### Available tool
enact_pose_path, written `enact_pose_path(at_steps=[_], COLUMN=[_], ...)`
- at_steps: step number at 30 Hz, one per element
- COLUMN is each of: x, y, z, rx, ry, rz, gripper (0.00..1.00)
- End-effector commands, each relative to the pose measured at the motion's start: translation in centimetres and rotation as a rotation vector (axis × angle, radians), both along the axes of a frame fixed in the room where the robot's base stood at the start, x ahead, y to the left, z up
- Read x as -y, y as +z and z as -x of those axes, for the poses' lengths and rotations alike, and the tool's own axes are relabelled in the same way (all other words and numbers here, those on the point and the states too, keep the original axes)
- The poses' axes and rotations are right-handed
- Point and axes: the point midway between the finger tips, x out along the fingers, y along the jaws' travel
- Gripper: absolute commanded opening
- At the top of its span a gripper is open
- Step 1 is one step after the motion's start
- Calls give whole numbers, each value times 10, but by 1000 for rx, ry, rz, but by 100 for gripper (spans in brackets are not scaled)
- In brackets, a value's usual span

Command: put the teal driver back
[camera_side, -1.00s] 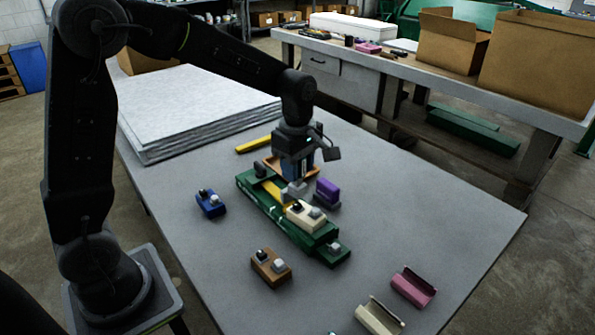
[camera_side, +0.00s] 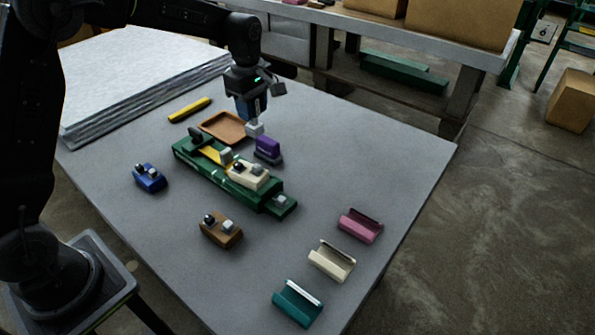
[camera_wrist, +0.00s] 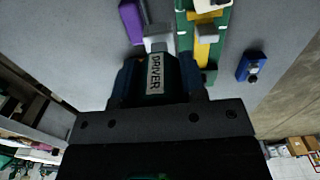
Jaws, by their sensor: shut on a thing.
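My gripper (camera_side: 247,92) is shut on the driver (camera_side: 252,108), a dark bluish body with a grey block at its lower end. The label "DRIVER" shows between my fingers in the wrist view (camera_wrist: 155,73); the dark light leaves its teal shade uncertain. The driver hangs upright beside the purple block (camera_side: 268,150), near the tray's right side; I cannot tell whether it touches anything. An open, empty teal cradle (camera_side: 297,304) lies at the table's near edge, well away from my gripper.
A green fixture (camera_side: 273,204) with a yellow strip, a grey block and a cream block (camera_side: 248,176) stands mid-table. An orange tray (camera_side: 221,124) is behind it. Blue (camera_side: 150,178) and brown (camera_side: 221,230) blocks sit nearer. Cream (camera_side: 332,262) and pink (camera_side: 360,226) cradles line the right side.

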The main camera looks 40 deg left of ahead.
Motion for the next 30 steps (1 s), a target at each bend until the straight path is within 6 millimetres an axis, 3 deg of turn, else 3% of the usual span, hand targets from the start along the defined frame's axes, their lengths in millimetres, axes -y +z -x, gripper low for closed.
enact_pose_path(at_steps=[5, 18, 26, 30], x=[15, 97, 108, 108], y=[-13, -65, -77, -97], z=[-13, -42, -45, -44], rx=[-2, 0, 0, -3], ry=[-17, -16, -12, -12], rz=[1, 0, 0, 0], gripper=[14, 14, 14, 14])
